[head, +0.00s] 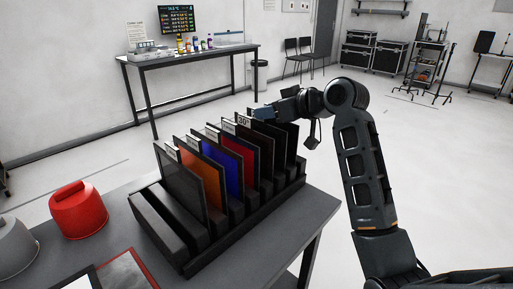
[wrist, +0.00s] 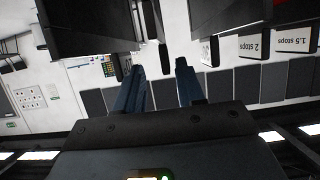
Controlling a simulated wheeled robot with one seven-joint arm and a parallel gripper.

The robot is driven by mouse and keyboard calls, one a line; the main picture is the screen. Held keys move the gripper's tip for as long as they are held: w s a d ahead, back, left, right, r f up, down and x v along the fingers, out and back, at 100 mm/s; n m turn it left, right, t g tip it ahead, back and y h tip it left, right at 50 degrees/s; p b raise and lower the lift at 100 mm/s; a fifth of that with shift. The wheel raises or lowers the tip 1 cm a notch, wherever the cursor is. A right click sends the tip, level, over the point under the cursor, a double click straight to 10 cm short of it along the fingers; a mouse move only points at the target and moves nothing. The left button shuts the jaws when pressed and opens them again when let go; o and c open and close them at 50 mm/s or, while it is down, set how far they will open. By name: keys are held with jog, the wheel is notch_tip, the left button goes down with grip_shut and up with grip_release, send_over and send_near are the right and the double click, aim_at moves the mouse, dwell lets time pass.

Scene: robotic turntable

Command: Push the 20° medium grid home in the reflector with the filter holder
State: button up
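My gripper (head: 262,113) is above the far end of a black slotted rack (head: 200,262), close to the last dark panels. In the wrist view its two blue fingers (wrist: 160,72) are apart, and nothing is clearly held between them. One panel in the rack bears a "30°" tag; a dark panel (head: 264,152) stands near my gripper. I cannot make out a 20° tag. I cannot identify the reflector or the filter holder for certain. Framed flat pieces (head: 128,272), one edged red, lie at the table's near edge.
The rack also holds an orange panel (head: 198,175), a blue panel (head: 222,168) and a clear grey panel (head: 180,183). A red rounded housing (head: 78,208) and a grey one (head: 14,245) stand on the grey table at left. Floor beyond is open.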

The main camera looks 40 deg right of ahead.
aim_at(252, 114)
jog(key=shift+a+p+x, duration=0.2)
jog(key=shift+p+x, duration=0.05)
jog(key=shift+x, duration=1.1)
jog(key=shift+a+p+x, duration=0.25)
jog(key=shift+x, duration=1.15)
jog(key=shift+c, duration=0.4)
jog(key=shift+s, duration=0.1)
grip_shut()
